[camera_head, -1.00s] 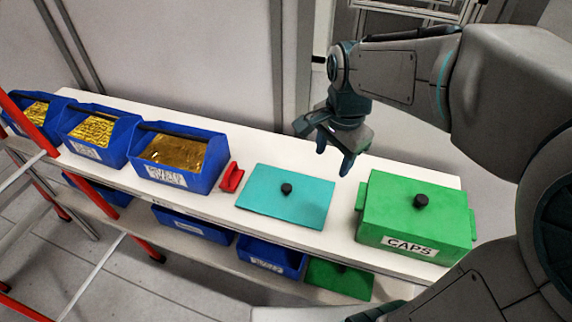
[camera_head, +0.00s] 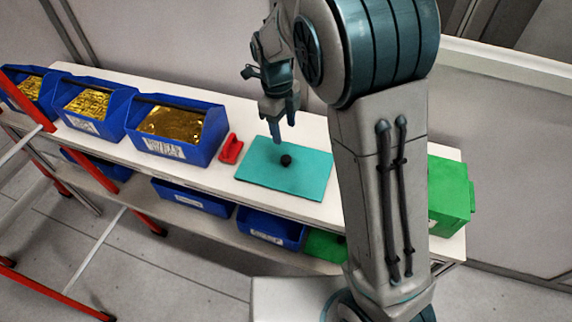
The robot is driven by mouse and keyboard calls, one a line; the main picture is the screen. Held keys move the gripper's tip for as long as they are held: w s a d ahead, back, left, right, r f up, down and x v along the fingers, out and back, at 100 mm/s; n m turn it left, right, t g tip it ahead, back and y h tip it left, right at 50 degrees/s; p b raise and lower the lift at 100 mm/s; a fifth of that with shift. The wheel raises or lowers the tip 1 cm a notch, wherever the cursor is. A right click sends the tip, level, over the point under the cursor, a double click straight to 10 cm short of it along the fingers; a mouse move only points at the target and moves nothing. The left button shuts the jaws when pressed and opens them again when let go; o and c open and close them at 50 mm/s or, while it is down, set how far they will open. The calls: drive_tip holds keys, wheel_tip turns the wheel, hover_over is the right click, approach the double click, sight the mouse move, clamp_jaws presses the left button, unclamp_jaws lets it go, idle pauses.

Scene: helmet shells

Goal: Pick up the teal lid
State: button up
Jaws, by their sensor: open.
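The teal lid (camera_head: 302,182) lies flat on the white shelf top, with a small black knob (camera_head: 286,160) at its middle. My gripper (camera_head: 284,132) points down over the lid's back part, just behind and above the knob in the picture. Its fingers are open and empty. I cannot tell exactly how high the fingertips are above the lid. My arm covers the area just right of the lid.
A red object (camera_head: 231,150) lies left of the lid, beside a blue bin (camera_head: 181,127) with gold contents. More blue bins stand further left. A red ladder frame (camera_head: 28,103) is at far left.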

hover_over(286, 158)
drive_tip(key=f, duration=0.2)
drive_tip(key=w+f, duration=0.1)
drive_tip(key=f, duration=0.1)
drive_tip(key=shift+f, duration=0.4)
drive_tip(key=shift+s+f+p, duration=0.25)
drive_tip(key=shift+f+p, duration=0.15)
drive_tip(key=shift+f, duration=0.9)
drive_tip(key=shift+s+f+p, duration=0.2)
drive_tip(key=shift+f+p, duration=0.2)
drive_tip(key=shift+f, duration=0.9)
drive_tip(key=c, duration=1.1)
